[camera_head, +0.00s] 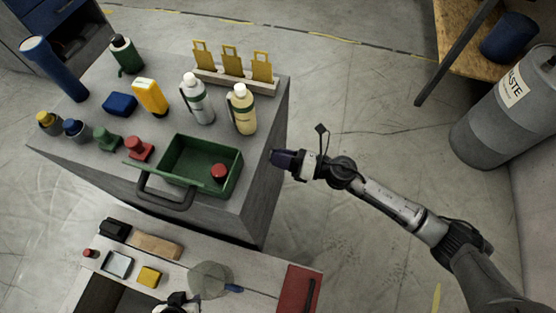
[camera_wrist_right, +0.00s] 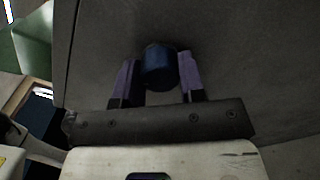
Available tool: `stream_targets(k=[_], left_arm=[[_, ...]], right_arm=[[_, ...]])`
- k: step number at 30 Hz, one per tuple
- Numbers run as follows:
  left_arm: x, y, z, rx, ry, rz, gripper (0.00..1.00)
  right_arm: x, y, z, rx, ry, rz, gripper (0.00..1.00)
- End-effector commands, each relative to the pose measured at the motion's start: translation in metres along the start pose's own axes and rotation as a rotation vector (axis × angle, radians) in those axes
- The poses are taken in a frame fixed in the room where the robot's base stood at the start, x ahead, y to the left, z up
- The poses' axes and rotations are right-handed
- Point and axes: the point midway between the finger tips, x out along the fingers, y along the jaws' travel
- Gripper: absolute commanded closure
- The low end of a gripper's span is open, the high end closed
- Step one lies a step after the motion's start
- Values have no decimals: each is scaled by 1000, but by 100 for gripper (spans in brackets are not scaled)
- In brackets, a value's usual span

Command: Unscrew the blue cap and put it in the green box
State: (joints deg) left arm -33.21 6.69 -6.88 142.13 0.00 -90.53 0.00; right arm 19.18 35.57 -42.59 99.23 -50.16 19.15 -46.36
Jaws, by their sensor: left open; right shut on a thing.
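My right gripper (camera_head: 278,157) is at the right side of the grey bench, beside the green box (camera_head: 207,192) and outside it. In the right wrist view, the purple fingers of my right gripper (camera_wrist_right: 157,82) are shut on a small dark blue cap (camera_wrist_right: 160,68). The cap is in front of the bench's grey side, and part of the green box (camera_wrist_right: 35,42) shows at upper left. The box stands on the bench with a red cap (camera_head: 219,171) inside. My left gripper (camera_head: 180,298) is at the bottom edge, over the lower table, mostly cut off.
The bench holds a white bottle (camera_head: 196,100), a cream bottle (camera_head: 242,110), a yellow bottle (camera_head: 150,97), a blue block (camera_head: 120,104) and a blue-topped jar (camera_head: 76,131). A black handle (camera_head: 165,198) is at its front.

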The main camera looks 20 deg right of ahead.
Motion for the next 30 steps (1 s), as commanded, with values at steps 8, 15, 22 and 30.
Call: stream_targets(k=[8,15,22,30], left_arm=[[52,3,17,-4,-2,3,60],[54,3,16,-2,15,3,60],[53,2,16,3,14,0,60],[53,2,16,4,14,-1,60]], right_arm=[[0,-5,-5,-699,-1,1,88],[0,-1,-1,-912,1,0,88],[0,0,0,-914,1,0,88],[0,0,0,-911,1,0,37]])
